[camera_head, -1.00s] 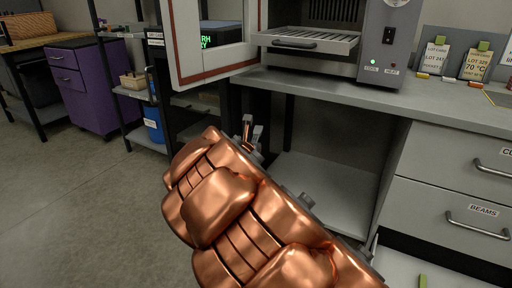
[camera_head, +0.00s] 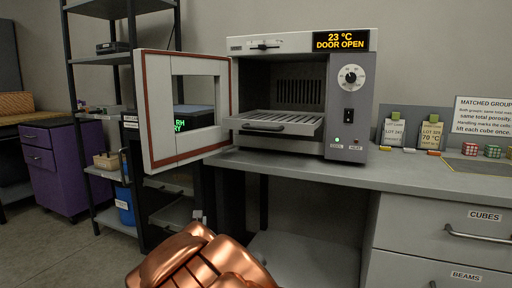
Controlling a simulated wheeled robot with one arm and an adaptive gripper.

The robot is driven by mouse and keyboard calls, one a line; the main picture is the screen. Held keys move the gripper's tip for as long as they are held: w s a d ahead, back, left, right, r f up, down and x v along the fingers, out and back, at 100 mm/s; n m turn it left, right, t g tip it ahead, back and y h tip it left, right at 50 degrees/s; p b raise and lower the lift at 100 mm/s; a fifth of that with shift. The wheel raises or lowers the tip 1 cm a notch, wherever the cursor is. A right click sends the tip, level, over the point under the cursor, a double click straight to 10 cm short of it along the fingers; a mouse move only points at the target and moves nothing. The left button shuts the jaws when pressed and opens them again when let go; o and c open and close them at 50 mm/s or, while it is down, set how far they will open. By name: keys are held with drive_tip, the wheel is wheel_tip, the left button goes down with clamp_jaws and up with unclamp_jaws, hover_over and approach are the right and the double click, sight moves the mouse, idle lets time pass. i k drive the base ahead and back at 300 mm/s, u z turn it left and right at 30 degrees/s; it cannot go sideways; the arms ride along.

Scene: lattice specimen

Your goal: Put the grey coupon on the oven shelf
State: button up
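The oven (camera_head: 352,105) stands on the bench with its door (camera_head: 150,112) swung open to the left. Its display reads 23 °C, DOOR OPEN. The slatted oven shelf (camera_head: 290,118) sticks out of the front, with a handle on its front edge, and looks bare. My gripper (camera_head: 198,216) is below and left of the shelf, in front of the bench. Only its small tips show past my copper arm, so I cannot tell whether it is open or what it holds. I cannot make out a grey coupon.
The grey bench top (camera_head: 400,172) has free room right of the oven. Lot cards (camera_head: 430,135), small orange and pale pieces, and patterned cubes (camera_head: 470,149) stand farther right. Drawers (camera_head: 445,230) are below. A dark rack (camera_head: 128,62) and purple cabinet (camera_head: 62,165) are left.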

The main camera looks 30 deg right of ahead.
sight(277, 120)
drive_tip(key=u, duration=0.75)
drive_tip(key=k, duration=0.35)
drive_tip(key=z, duration=0.1)
